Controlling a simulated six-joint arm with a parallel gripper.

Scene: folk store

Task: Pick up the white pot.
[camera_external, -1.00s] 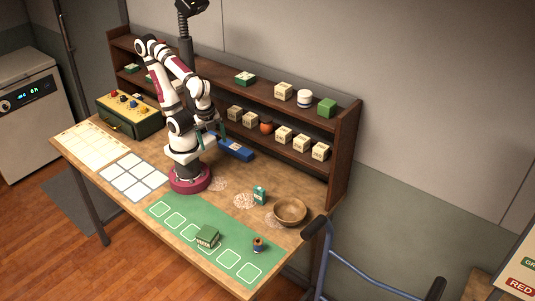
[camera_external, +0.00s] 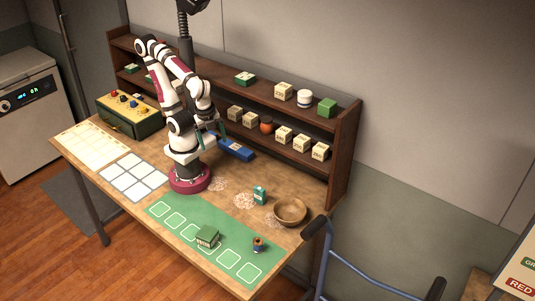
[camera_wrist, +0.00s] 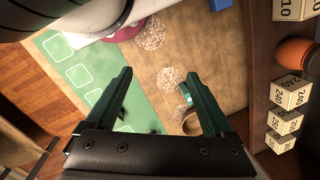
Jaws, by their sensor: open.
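The white pot (camera_external: 304,98) stands on the upper shelf, between a beige box and a green box. It looks like a small round white jar with a dark band. My gripper (camera_external: 211,133) is at the lower left of it, in front of the shelf and well apart from it. In the wrist view my gripper (camera_wrist: 160,95) has its two dark green fingers spread wide with nothing between them. The white pot cannot be made out in the wrist view.
The wooden shelf (camera_external: 344,150) holds several beige boxes and an orange pot (camera_external: 267,127). On the table are a blue object (camera_external: 236,149), a wooden bowl (camera_external: 290,211), a small green box (camera_external: 260,195), a green tin (camera_external: 207,236) and a spool (camera_external: 258,244). A blue-framed cart (camera_external: 350,268) stands right.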

